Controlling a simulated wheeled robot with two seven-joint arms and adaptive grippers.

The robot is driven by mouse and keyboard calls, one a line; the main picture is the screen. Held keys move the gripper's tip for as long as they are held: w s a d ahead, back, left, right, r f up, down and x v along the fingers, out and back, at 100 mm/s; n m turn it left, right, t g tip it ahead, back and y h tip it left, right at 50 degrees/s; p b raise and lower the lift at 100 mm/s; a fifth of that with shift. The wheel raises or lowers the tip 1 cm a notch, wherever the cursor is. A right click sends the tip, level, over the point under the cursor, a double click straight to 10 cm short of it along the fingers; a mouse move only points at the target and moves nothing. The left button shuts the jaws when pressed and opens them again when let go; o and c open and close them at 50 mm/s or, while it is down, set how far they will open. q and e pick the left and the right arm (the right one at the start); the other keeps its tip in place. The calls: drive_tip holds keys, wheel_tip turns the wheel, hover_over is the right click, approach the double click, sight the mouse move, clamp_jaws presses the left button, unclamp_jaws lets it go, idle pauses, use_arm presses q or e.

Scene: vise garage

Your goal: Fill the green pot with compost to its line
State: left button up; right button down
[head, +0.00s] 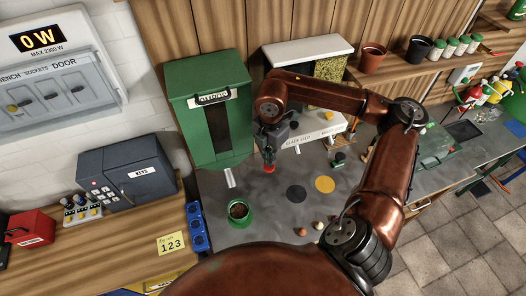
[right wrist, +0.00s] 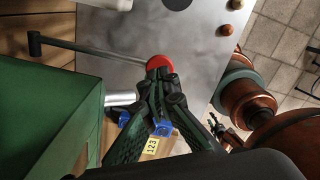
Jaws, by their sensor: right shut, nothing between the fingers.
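The green pot (head: 239,212) stands on the grey worktop below a silver spout (head: 230,178), with brown matter inside. Its fill line is too small to make out. The green compost dispenser (head: 192,125) stands behind it; its spout also shows in the right wrist view (right wrist: 121,98). My right gripper (head: 269,160) is shut and empty, right of the dispenser. In the right wrist view its fingertips (right wrist: 161,84) are right at the red knob (right wrist: 159,64) of a dark lever rod (right wrist: 95,47); I cannot tell whether they touch. My left gripper is not seen.
A dark disc (head: 296,194) and a yellow disc (head: 325,184) lie on the worktop right of the pot, with small round items (head: 301,232) in front. A white-topped bin (head: 307,50) stands behind my right arm. Blue sockets (head: 197,228) line the left edge.

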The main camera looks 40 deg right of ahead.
wheel_tip(320, 180, up, 6)
drive_tip(key=p, duration=0.3)
idle(0.3)
idle(0.4)
